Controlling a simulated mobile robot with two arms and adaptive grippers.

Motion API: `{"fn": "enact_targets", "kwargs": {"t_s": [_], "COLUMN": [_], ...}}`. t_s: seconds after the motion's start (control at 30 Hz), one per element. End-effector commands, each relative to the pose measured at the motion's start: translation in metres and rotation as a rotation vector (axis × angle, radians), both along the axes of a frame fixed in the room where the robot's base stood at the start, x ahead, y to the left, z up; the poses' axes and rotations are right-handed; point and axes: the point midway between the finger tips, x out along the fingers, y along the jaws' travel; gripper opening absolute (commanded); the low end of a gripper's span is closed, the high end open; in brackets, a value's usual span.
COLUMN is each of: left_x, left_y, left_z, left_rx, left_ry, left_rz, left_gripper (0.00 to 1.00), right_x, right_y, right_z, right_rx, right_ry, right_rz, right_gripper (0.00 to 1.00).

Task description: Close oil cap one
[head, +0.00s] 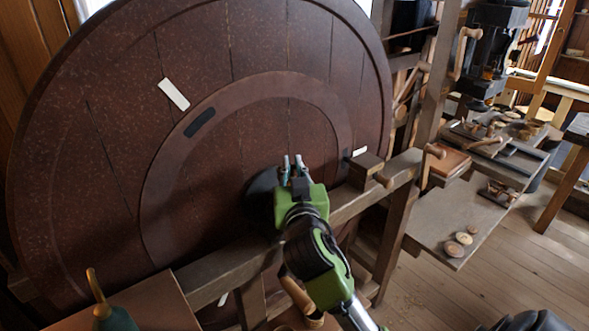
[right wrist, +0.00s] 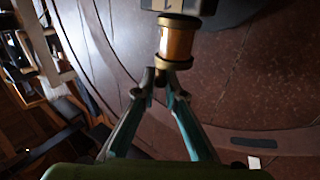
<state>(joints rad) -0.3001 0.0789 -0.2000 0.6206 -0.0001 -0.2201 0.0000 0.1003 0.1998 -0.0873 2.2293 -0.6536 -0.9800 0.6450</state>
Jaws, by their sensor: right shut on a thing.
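In the right wrist view an amber oil cup (right wrist: 176,42) with brass collars sits against a pale block (right wrist: 180,5) marked with a letter. A small dark brass end, seemingly the oil cap (right wrist: 161,78), shows between my fingertips. My right gripper (right wrist: 160,80) is shut on it, with its fingers angled together. In the head view the right gripper (head: 292,165) is in front of the large dark red wheel (head: 120,150), just above the wooden beam. The cup and cap are hidden there. Whether the cap is seated or open cannot be told. My left gripper is not in view.
The wooden beam (head: 235,270) runs under my right arm, with a wooden block (head: 366,171) on it to the right. A green oil can (head: 115,318) stands at the lower left. Shelves with turned pieces (head: 463,238) are at right, beside open floor.

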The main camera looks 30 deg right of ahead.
Motion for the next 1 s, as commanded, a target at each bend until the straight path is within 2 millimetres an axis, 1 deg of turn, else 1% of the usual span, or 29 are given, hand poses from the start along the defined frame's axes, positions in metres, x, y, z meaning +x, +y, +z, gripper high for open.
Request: {"fn": "enact_targets", "kwargs": {"t_s": [0.03, 0.1, 0.4, 0.67, 1.0], "left_x": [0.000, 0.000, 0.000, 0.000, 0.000], "left_y": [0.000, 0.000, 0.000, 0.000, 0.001], "left_z": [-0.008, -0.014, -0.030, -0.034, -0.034], "left_rx": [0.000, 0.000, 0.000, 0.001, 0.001], "left_ry": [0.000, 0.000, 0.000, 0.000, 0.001], "left_rz": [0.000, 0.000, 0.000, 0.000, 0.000], "left_gripper": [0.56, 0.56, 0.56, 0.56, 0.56], "right_x": [0.001, 0.000, -0.001, -0.001, -0.001], "right_y": [0.004, 0.005, 0.009, 0.010, 0.010], "right_z": [-0.003, -0.003, -0.001, 0.001, 0.002], "right_rx": [0.010, 0.008, 0.001, -0.002, -0.003], "right_ry": [-0.007, -0.006, -0.005, -0.005, -0.006], "right_rz": [-0.029, -0.072, -0.201, -0.244, -0.247], "right_gripper": [0.00, 0.00, 0.00, 0.00, 0.00]}}
